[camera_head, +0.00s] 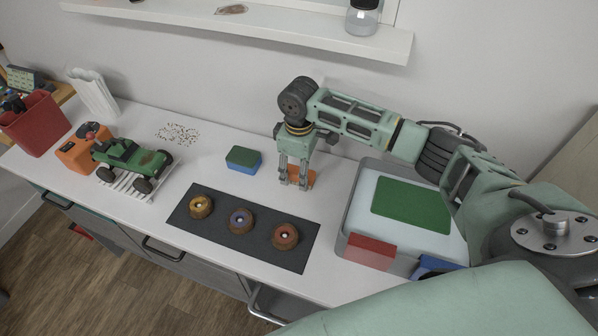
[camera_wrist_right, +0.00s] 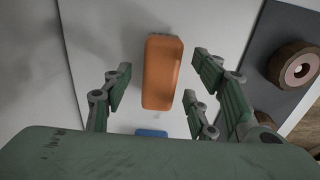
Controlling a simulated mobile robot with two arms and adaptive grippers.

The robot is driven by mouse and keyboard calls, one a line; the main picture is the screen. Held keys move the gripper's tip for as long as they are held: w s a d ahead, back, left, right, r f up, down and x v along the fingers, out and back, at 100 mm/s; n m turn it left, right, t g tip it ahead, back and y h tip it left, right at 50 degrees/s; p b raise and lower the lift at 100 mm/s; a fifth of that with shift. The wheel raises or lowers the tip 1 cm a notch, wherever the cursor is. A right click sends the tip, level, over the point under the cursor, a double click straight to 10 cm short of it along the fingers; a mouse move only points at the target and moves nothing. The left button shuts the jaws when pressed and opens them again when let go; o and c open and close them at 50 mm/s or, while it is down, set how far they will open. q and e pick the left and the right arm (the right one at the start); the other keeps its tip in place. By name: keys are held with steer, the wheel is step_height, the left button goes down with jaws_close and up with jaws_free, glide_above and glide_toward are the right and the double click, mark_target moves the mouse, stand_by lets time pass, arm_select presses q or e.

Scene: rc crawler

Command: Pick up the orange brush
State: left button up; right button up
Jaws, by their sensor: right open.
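The orange brush (camera_head: 300,174) lies on the white counter behind the right end of the dark mat, partly hidden by my right gripper (camera_head: 293,183). My right gripper points down over it, open, with its fingers close around the brush. In the right wrist view the brush (camera_wrist_right: 162,72) shows as an orange block between the open fingers of the right gripper (camera_wrist_right: 163,76), with a gap on each side. I cannot tell whether the fingertips reach the counter. My left gripper is not in view.
A green-and-blue block (camera_head: 243,160) lies left of the gripper. The dark mat (camera_head: 265,252) in front bears three round brown pieces. A grey tray (camera_head: 345,215) with a green pad stands right, a red block (camera_head: 370,252) at its front. A green toy crawler (camera_head: 130,158) stands left.

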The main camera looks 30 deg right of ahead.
steer(key=shift+f, duration=0.6)
steer(key=c, duration=0.5)
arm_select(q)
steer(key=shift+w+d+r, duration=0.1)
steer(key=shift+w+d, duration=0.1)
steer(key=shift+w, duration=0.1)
arm_select(e)
steer(key=c, duration=0.8)
